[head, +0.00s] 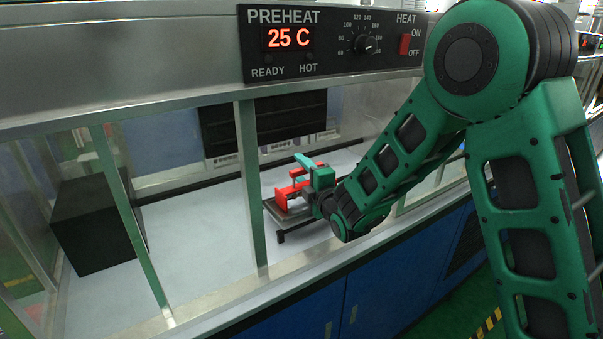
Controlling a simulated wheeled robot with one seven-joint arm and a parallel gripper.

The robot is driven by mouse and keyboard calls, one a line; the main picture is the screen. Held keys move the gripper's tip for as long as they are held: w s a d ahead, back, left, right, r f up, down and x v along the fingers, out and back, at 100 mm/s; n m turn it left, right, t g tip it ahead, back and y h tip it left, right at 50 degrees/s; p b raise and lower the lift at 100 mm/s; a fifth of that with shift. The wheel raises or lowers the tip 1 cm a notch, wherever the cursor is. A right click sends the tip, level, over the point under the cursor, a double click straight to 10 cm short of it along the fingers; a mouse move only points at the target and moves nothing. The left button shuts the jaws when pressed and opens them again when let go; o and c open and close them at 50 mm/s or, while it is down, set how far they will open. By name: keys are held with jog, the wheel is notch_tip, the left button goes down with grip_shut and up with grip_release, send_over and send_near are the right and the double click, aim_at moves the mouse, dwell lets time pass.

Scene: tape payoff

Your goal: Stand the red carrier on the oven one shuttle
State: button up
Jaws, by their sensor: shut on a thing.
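The red carrier (283,194) is a small red frame inside the glazed cabinet. My gripper (305,175) reaches in through the front opening and is shut on the red carrier; its green fingers lie against the carrier's upper part. The carrier is at a low dark metal stand (280,236), which looks like the shuttle, on the cabinet's pale floor. I cannot tell whether the carrier touches it or hangs just above. My wrist hides the right side of the stand and carrier.
A preheat panel (335,73) above reads 25 C, with a dial and a red heat switch (405,44). Metal posts (250,180) frame the opening left of my arm. A black box (95,225) stands at the left. The pale floor (195,240) between is clear.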

jog(key=shift+f, duration=0.1)
jog(key=o, duration=1.4)
jog(key=shift+c, duration=0.2)
jog(key=v, duration=0.9)
jog(key=shift+s+d, duration=0.2)
jog(key=shift+s, duration=0.1)
jog(key=shift+s+d+f, duration=0.1)
jog(key=shift+s+d, duration=0.1)
jog(key=shift+s, duration=0.15)
jog(key=shift+s+d, duration=0.2)
jog(key=shift+s, duration=0.2)
